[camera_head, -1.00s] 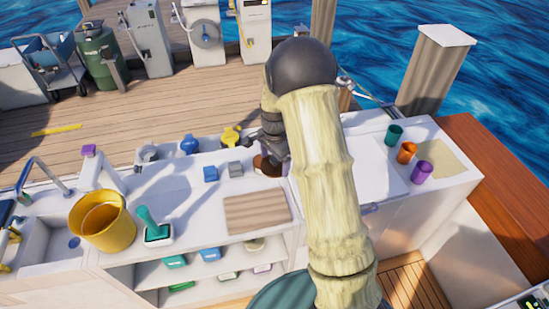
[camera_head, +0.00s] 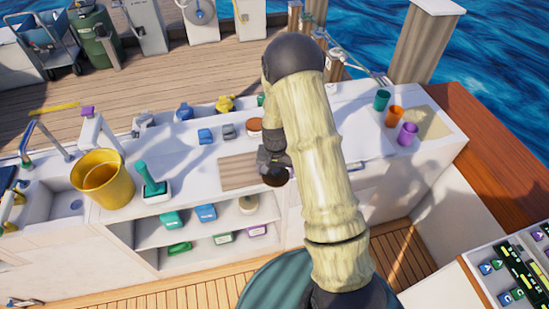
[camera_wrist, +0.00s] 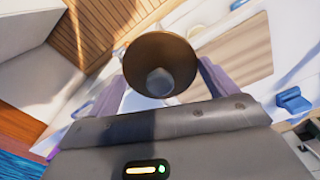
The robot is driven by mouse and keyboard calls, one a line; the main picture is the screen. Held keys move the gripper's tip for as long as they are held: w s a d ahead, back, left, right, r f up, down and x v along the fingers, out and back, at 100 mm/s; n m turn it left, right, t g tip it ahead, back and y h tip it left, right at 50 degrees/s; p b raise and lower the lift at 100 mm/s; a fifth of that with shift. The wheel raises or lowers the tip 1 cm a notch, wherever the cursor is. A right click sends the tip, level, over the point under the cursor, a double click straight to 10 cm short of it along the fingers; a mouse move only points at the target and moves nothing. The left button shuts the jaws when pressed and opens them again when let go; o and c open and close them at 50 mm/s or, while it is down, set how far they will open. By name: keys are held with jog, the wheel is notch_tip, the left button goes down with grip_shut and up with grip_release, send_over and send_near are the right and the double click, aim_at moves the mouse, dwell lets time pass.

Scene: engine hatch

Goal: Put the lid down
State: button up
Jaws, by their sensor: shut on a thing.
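The lid (camera_wrist: 160,52) is a round dark brown disc with a grey knob-like part at its middle in the wrist view. My gripper (camera_wrist: 160,88) is shut on it, with one finger on each side. In the head view my gripper (camera_head: 274,168) holds the lid (camera_head: 276,180) near the front edge of the white counter, beside the right end of the striped wooden board (camera_head: 238,172). How far it is above the counter is hard to tell. A reddish-brown round-topped thing (camera_head: 254,124) stands behind on the counter. My arm hides part of the counter.
A blue block (camera_head: 205,135) and a grey block (camera_head: 228,131) sit behind the board. Green (camera_head: 381,100), orange (camera_head: 394,117) and purple (camera_head: 407,134) cups stand right. Shelves below hold several boxes.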

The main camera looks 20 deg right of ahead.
notch_tip(320, 180, down, 13)
jog(key=s+n+b, duration=0.3)
jog(key=n+b, duration=0.1)
jog(key=b, duration=0.3)
jog(key=shift+a, duration=0.15)
